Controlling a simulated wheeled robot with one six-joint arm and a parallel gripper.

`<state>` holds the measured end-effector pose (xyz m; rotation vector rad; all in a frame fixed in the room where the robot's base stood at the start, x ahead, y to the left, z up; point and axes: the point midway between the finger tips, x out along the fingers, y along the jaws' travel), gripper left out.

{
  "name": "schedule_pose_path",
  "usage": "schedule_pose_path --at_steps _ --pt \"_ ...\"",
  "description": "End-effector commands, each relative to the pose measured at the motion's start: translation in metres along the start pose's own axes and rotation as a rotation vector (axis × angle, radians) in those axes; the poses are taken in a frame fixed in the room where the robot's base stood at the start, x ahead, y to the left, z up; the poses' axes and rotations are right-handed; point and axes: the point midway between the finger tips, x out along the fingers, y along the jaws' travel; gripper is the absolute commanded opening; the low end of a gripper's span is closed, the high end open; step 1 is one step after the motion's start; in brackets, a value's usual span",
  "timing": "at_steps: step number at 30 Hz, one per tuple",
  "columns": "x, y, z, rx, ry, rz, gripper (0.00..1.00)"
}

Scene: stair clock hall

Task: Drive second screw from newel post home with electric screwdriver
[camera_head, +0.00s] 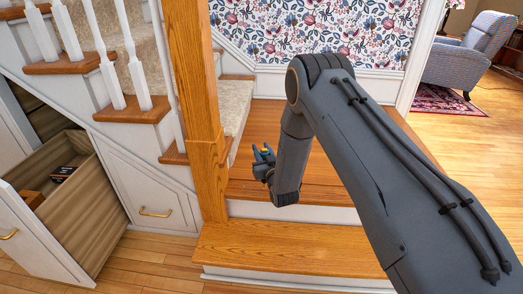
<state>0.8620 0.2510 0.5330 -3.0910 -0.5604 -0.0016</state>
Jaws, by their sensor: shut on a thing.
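The oak newel post (198,110) stands upright left of the middle, at the foot of the stairs. My gripper (262,158) is just right of the post, over the lower wooden landing. I cannot make out any screw on the faces of the post that show, nor tell whether the held thing touches the post.
An open drawer (105,190) under the stairs juts out at the left, holding a small dark box (63,174) and a brown block (31,199). White balusters (137,60) line the stairs. A wooden step (290,250) lies below my arm. A grey armchair (474,52) stands far right.

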Motion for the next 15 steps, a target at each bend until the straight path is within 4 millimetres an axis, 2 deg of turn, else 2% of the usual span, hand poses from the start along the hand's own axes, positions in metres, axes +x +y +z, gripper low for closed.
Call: schedule_pose_path --at_steps 10,15 --pt "-0.0003 0.0 0.0014 0.0 -0.003 0.0 0.07" --pt "-0.0003 0.0 -0.0047 0.0 -0.002 0.0 0.07"
